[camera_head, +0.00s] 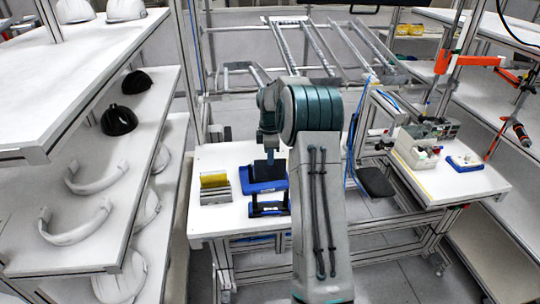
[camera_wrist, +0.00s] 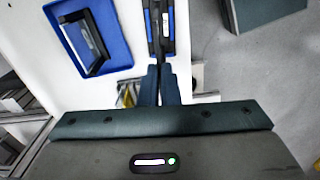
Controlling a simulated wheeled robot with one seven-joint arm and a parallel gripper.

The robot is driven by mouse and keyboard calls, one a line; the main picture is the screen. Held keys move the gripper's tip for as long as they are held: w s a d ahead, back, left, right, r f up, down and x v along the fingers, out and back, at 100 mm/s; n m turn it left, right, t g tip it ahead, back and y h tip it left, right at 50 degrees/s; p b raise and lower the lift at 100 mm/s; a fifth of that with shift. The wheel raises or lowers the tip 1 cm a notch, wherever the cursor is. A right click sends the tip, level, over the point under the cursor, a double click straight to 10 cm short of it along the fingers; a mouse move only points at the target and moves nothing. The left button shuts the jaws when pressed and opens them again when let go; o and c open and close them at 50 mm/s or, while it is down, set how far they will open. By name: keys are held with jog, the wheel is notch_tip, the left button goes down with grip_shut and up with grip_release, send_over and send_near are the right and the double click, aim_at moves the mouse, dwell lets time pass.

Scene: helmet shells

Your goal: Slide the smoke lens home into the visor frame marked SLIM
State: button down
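My gripper (camera_head: 268,158) hangs over the white table, pointing down. In the wrist view its fingers (camera_wrist: 159,75) are close together on a thin dark plate seen edge-on, which looks like the smoke lens (camera_wrist: 160,68). A blue and black visor frame stand (camera_head: 268,207) is at the table's near edge; it also shows straight ahead of the fingertips in the wrist view (camera_wrist: 152,25). Another black frame (camera_wrist: 78,45) sits in a blue tray (camera_wrist: 120,50), also seen in the head view (camera_head: 280,185). The labels are too small to read, so I cannot tell which is SLIM.
A rack (camera_head: 215,196) with a yellow lens (camera_head: 213,179) stands left of the blue tray. A shelf of helmet parts (camera_head: 120,120) runs along the left. A side table (camera_head: 440,180) at right holds bins and a small blue tray (camera_head: 465,162).

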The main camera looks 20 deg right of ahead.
aim_at(271, 169)
jog(key=shift+f+b, duration=1.8)
jog(key=shift+f, duration=1.1)
notch_tip(271, 169, down, 8)
jog(key=b, duration=0.5)
dwell(1.9)
jog(key=c, duration=1.6)
grip_release()
notch_tip(271, 169, up, 14)
jog(key=shift+f+b, duration=0.1)
jog(key=shift+b, duration=0.8)
